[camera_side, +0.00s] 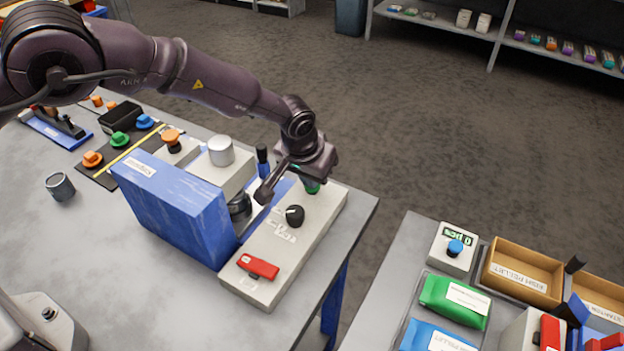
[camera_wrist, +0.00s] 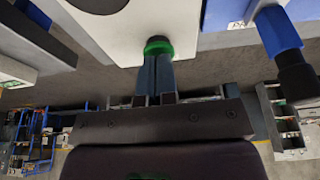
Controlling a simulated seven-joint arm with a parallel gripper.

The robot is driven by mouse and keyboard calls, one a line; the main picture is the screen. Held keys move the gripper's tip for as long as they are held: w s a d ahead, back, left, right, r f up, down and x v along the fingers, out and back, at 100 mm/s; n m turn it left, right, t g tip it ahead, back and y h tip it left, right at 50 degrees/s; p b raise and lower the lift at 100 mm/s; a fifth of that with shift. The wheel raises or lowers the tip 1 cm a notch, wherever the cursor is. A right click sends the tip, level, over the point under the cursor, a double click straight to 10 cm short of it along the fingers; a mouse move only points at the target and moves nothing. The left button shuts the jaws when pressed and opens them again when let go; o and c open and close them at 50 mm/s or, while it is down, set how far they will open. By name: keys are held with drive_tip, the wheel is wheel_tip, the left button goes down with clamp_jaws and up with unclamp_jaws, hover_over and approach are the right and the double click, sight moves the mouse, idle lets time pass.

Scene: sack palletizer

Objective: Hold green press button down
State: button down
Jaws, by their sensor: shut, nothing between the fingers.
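The green press button (camera_side: 311,187) sits at the far end of a light grey control box, partly hidden under my gripper in the side view. In the wrist view the green button (camera_wrist: 158,45) shows as a green ring at the fingertips. My gripper (camera_wrist: 156,58) is shut and empty, with its fingertips at the button and seemingly touching it. In the side view my gripper (camera_side: 312,180) points down over the button. How far the button is pressed cannot be told.
The control box (camera_side: 262,254) also carries a black knob (camera_side: 294,215) and a red switch (camera_side: 259,266). A blue-handled lever (camera_side: 263,160) stands close left of my gripper, beside a blue panel (camera_side: 175,205). Floor lies open beyond the table edge.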

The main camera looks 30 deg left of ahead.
drive_tip(key=shift+s+f, duration=0.15)
drive_tip(key=shift+f, duration=0.1)
drive_tip(key=shift+r, duration=3.8)
drive_tip(key=s+a+r+t, duration=0.1)
drive_tip(key=s+a+r, duration=0.5)
drive_tip(key=r, duration=0.4)
drive_tip(key=s+a+r, duration=0.4)
drive_tip(key=a+r, duration=0.3)
drive_tip(key=r, duration=0.3)
drive_tip(key=s+a+r, duration=0.1)
drive_tip(key=s+a, duration=0.1)
drive_tip(key=s, duration=0.5)
drive_tip(key=s+a, duration=0.3)
drive_tip(key=s, duration=0.5)
drive_tip(key=s+a+r+t, duration=0.1)
drive_tip(key=s+a, duration=0.2)
drive_tip(key=s, duration=0.5)
drive_tip(key=shift+a+r, duration=0.25)
drive_tip(key=shift+r, duration=0.05)
